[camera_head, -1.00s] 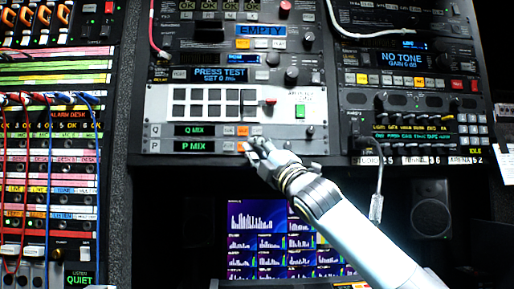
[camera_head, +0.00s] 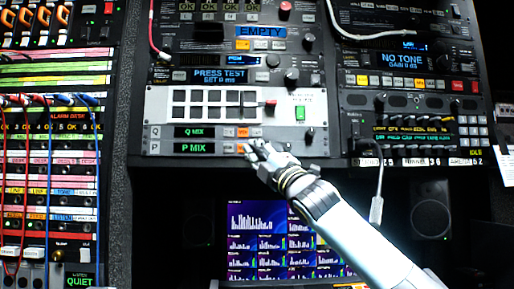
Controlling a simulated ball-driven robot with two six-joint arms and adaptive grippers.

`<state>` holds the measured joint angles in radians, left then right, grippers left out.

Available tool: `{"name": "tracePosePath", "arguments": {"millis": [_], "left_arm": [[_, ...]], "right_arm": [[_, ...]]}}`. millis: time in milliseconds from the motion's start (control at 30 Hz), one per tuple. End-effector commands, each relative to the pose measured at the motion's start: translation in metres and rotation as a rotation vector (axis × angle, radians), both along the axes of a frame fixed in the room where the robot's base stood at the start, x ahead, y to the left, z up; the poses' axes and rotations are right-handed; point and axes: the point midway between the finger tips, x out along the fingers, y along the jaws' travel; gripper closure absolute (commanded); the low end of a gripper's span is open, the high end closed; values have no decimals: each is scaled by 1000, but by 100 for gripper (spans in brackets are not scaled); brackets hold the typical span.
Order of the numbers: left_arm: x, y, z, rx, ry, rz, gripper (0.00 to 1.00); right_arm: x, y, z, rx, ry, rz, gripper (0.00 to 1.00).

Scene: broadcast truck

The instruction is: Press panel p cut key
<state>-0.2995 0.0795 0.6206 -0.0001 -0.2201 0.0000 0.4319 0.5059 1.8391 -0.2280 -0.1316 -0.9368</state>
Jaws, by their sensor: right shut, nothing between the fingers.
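Panel P (camera_head: 163,148) is the lower of two slim strips in the rack, with a green "P MIX" display (camera_head: 193,148) and a short row of small keys to its right. A pale key (camera_head: 228,148) and a lit orange key (camera_head: 240,148) show there. I cannot read which one is the cut key. My right gripper (camera_head: 250,149) is shut and empty, its fingertips at the orange key and covering part of it and the keys to its right. I cannot tell whether it touches. My left gripper is not in view.
The similar Q panel (camera_head: 162,132) sits just above, with its own orange key (camera_head: 243,132). A white button plate (camera_head: 160,105) is above that. A monitor (camera_head: 250,240) stands below the rack. Red and blue cables hang at the left.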

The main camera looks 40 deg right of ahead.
Motion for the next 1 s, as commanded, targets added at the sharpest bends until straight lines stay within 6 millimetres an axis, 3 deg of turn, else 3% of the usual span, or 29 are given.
{"name": "tracePosePath", "arguments": {"millis": [1000], "left_arm": [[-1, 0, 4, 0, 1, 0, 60]], "right_arm": [[6, -3, 0, 0, -1, 0, 100]]}}
